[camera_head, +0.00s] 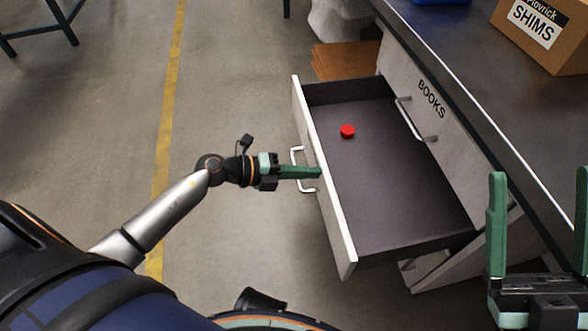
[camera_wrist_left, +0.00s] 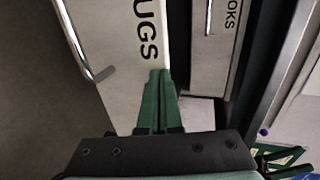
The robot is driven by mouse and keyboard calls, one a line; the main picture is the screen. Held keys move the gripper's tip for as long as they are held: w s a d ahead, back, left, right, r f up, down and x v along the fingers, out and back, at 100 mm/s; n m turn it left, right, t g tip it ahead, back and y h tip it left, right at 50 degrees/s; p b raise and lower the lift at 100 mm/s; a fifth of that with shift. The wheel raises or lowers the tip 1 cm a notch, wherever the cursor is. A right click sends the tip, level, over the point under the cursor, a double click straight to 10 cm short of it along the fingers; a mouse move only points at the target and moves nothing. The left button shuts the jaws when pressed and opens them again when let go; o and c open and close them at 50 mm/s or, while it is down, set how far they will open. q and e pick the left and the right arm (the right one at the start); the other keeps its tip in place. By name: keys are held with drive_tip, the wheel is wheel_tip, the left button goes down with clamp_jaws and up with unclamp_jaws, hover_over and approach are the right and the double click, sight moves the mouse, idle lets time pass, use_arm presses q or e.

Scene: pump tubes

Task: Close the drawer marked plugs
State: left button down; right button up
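The pulled-out drawer (camera_head: 345,240) stands open from the workbench, with a dark inside and a light front panel. In the left wrist view its front (camera_wrist_left: 140,75) shows the letters "UGS"; the rest of the word is out of frame. Its metal handle (camera_head: 297,158) also shows in the left wrist view (camera_wrist_left: 82,45). My left gripper (camera_head: 318,172) has its green fingers together, with nothing seen between them. Their tips are at the outer face of the drawer front, beside the handle; I cannot tell whether they touch. My right gripper (camera_head: 538,200) is open and empty at the lower right.
A small red round object (camera_head: 347,131) lies in the drawer. A shut drawer marked BOOKS (camera_head: 432,98) is in the bench. A SHIMS box (camera_head: 545,32) stands on the dark benchtop (camera_head: 480,80). A cardboard stack (camera_head: 345,62) lies behind the drawer.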

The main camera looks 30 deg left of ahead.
use_arm(q)
drive_tip(key=w+d+p, duration=0.1)
drive_tip(key=w+d, duration=1.3)
drive_tip(key=d, duration=0.4)
drive_tip(key=shift+d+p, duration=0.25)
drive_tip(key=shift+p, duration=0.1)
use_arm(e)
drive_tip(key=shift+w+d+r, duration=0.1)
drive_tip(key=shift+d+r, duration=0.15)
drive_tip(key=shift+r, duration=0.4)
drive_tip(key=shift+w+d+r, duration=0.1)
drive_tip(key=shift+d+r, duration=0.1)
drive_tip(key=shift+r, duration=0.4)
use_arm(q)
drive_tip(key=shift+a, duration=0.1)
